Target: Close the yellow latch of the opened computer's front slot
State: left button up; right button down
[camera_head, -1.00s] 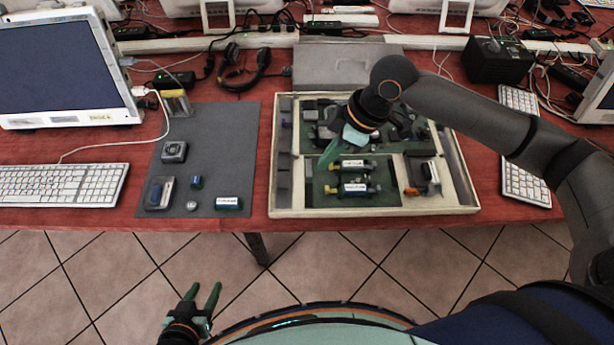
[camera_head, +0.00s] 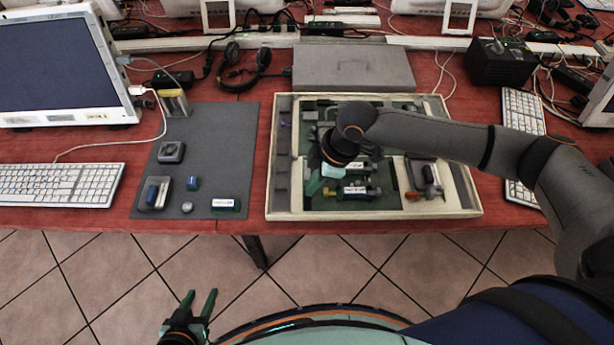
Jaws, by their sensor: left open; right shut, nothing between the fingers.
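The opened computer (camera_head: 460,208) is a cream, open-topped case on the red table, with a green board inside. Its front slot (camera_head: 356,191) holds a part with a white label. The rear slot (camera_head: 366,166) is partly hidden by my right wrist. My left gripper (camera_head: 201,299) is open and empty, in front of the table.
A grey mat (camera_head: 220,150) with several small parts lies left of the case. A grey lid-like panel (camera_head: 352,68) lies behind it. A white keyboard (camera_head: 523,120) is to the right, partly behind my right arm. A headset (camera_head: 245,66) lies behind the mat.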

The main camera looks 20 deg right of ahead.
jog(key=shift+s+d, duration=0.35)
jog(key=shift+d, duration=0.5)
